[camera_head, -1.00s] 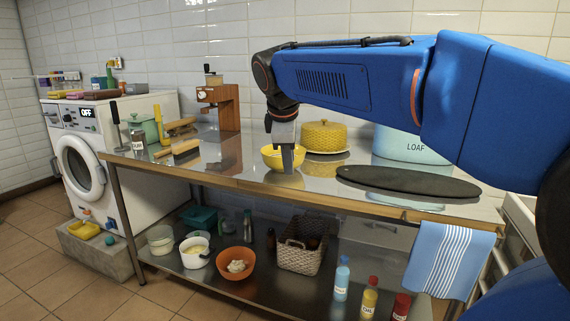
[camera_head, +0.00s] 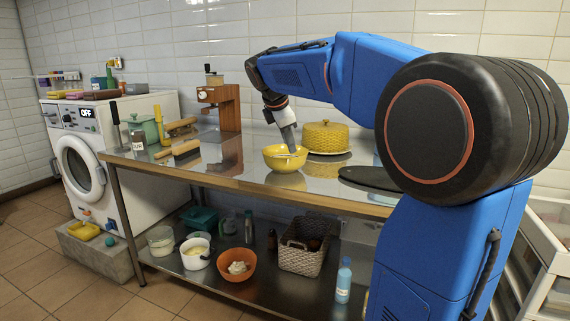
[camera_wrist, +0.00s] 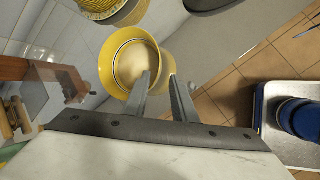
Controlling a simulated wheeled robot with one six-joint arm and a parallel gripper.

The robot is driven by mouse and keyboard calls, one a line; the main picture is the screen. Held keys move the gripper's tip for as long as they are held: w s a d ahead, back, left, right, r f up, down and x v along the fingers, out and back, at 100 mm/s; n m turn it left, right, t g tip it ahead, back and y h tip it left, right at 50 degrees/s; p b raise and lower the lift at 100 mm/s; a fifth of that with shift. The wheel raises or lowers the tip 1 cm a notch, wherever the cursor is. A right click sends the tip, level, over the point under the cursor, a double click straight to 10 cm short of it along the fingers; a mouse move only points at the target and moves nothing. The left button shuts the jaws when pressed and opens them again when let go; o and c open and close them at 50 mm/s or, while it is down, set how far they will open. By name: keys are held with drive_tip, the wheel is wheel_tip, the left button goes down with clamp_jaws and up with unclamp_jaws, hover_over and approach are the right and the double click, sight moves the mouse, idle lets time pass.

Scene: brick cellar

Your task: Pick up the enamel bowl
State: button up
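The enamel bowl, taken here to be the yellow bowl (camera_head: 278,164), stands upright on the steel tabletop near its front edge. My gripper (camera_head: 290,146) points down at the bowl's right side, its tips at the rim. In the wrist view the yellow bowl (camera_wrist: 121,52) shows its pale inside. My gripper (camera_wrist: 161,80) is open there, with one finger over the inside and the other beyond the outer wall, the wall between them. I cannot tell whether the fingers touch it.
A yellow woven-pattern dome (camera_head: 325,136) stands behind and right of the bowl. A dark oval board (camera_head: 362,177) lies to the right. A wooden-sided grinder-like machine (camera_head: 222,108) stands left. Below, the shelf holds an orange bowl (camera_head: 236,271) and a basket (camera_head: 303,257).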

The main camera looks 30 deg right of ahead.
sight(293, 159)
drive_tip(key=shift+x, duration=4.75)
drive_tip(key=shift+w+a, duration=0.15)
clamp_jaws()
